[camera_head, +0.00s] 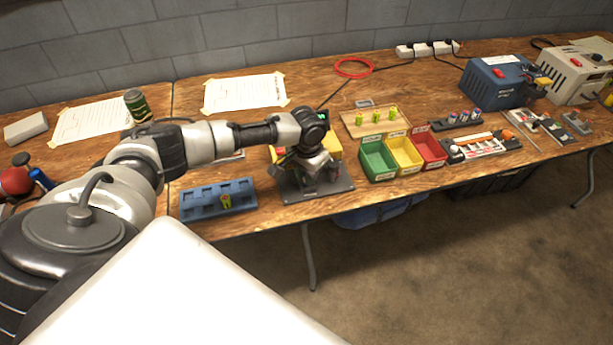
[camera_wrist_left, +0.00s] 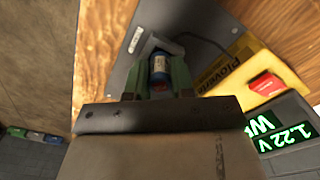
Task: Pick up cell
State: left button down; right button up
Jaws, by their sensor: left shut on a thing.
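My left gripper (camera_head: 302,182) is over a dark grey plate (camera_head: 340,187) at the table's front edge. In the left wrist view, my left gripper (camera_wrist_left: 159,82) is shut on a small cell (camera_wrist_left: 160,67) with a blue wrapper and a pale end. The cell is beside a light grey block on the plate. I cannot tell whether it touches the plate. My own wrist hides the cell in the head view.
A yellow tester (camera_wrist_left: 245,68) has a green display (camera_wrist_left: 282,137) reading 1.22 V. A blue slotted tray (camera_head: 188,205) holds one cell at left. Green (camera_head: 378,160), yellow (camera_head: 404,154) and red (camera_head: 429,149) bins stand at right.

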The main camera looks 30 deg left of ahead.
pick_arm(q)
jog(key=r, duration=0.3)
jog(key=shift+w+d+r, duration=0.1)
jog(key=shift+w+d, duration=0.05)
jog(key=shift+d, duration=0.05)
jog(key=w+d+r, duration=0.2)
jog(key=d+r, duration=0.1)
jog(key=d, duration=0.2)
jog(key=w+d+r+b, duration=0.1)
jog(key=w+d+r, duration=0.1)
jog(key=d, duration=0.3)
jog(key=shift+w+r, duration=0.35)
jog(key=shift+r, duration=0.45)
jog(key=shift+d, duration=0.1)
